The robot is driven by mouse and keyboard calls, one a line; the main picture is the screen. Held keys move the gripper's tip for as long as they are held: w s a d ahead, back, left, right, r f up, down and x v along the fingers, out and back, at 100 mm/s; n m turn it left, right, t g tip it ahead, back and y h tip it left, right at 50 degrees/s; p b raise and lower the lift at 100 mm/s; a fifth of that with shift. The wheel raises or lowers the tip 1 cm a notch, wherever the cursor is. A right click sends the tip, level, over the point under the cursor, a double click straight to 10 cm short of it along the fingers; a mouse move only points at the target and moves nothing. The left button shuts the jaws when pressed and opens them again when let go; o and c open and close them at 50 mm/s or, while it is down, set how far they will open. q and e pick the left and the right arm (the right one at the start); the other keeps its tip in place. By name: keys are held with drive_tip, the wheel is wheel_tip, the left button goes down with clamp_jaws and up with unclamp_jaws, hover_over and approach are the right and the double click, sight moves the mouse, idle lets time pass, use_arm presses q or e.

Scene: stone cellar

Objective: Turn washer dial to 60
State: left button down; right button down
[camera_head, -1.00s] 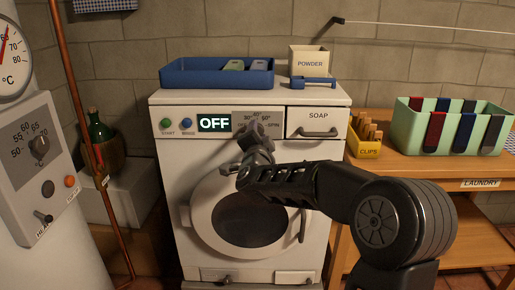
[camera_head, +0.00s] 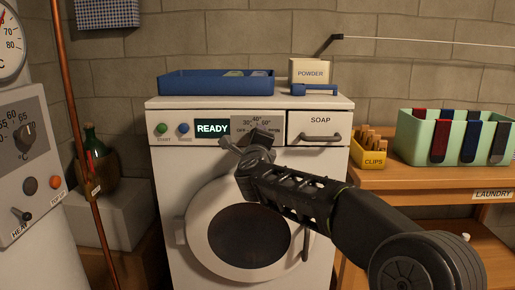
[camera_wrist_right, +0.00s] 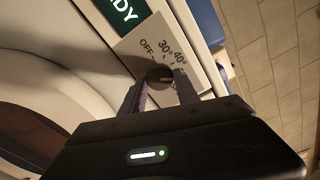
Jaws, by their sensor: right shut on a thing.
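The white washer (camera_head: 170,190) stands in the middle of the head view. Its display (camera_head: 213,128) reads READY. I cannot read the dial's exact pointing. My left gripper is out of view.
Green (camera_head: 162,128) and blue (camera_head: 184,128) buttons sit left of the display, and the soap drawer (camera_head: 320,125) right of the plate. A blue tray (camera_head: 190,86) and a powder box (camera_head: 310,72) stand on top. A boiler panel (camera_head: 25,165) is at left, a wooden table (camera_head: 420,180) at right.

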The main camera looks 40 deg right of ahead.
drive_tip(key=shift+f+m+b, duration=0.1)
drive_tip(key=shift+m+b, duration=0.35)
drive_tip(key=shift+m, duration=0.25)
drive_tip(key=c, duration=0.9)
unclamp_jaws()
drive_tip(key=v, duration=0.7)
drive_tip(key=shift+s+a, duration=0.25)
drive_tip(key=shift+s, duration=0.05)
